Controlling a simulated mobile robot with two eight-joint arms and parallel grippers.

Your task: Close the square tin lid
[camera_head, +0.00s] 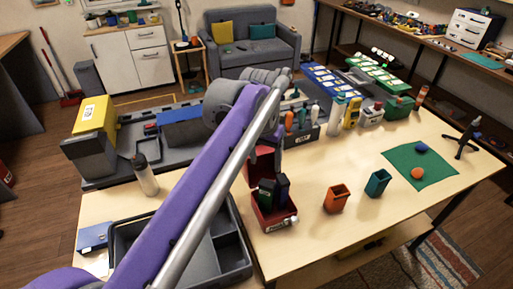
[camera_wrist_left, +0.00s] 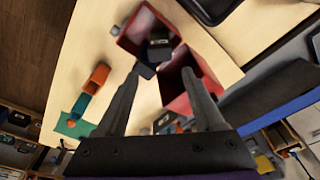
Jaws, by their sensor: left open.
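The square red tin (camera_head: 272,217) stands near the table's front edge in the head view, with its lid (camera_head: 262,165) raised at its back side. A dark green block (camera_head: 267,193) and a dark bluish block (camera_head: 283,188) stand in the tin. In the left wrist view the tin (camera_wrist_left: 133,32) is at the top and the lid (camera_wrist_left: 174,88) is below it, angled open. My left gripper (camera_wrist_left: 162,70) is open and empty; one finger overlaps the lid in that view, and contact cannot be told. In the head view my arm hides most of the gripper. My right gripper is not in view.
An orange cup (camera_head: 336,199) and a teal cup (camera_head: 377,183) stand right of the tin. A grey divided tray (camera_head: 235,250) lies at its left. Bottles and a tool holder (camera_head: 300,136) stand behind. The table between tin and green mat (camera_head: 405,170) is otherwise clear.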

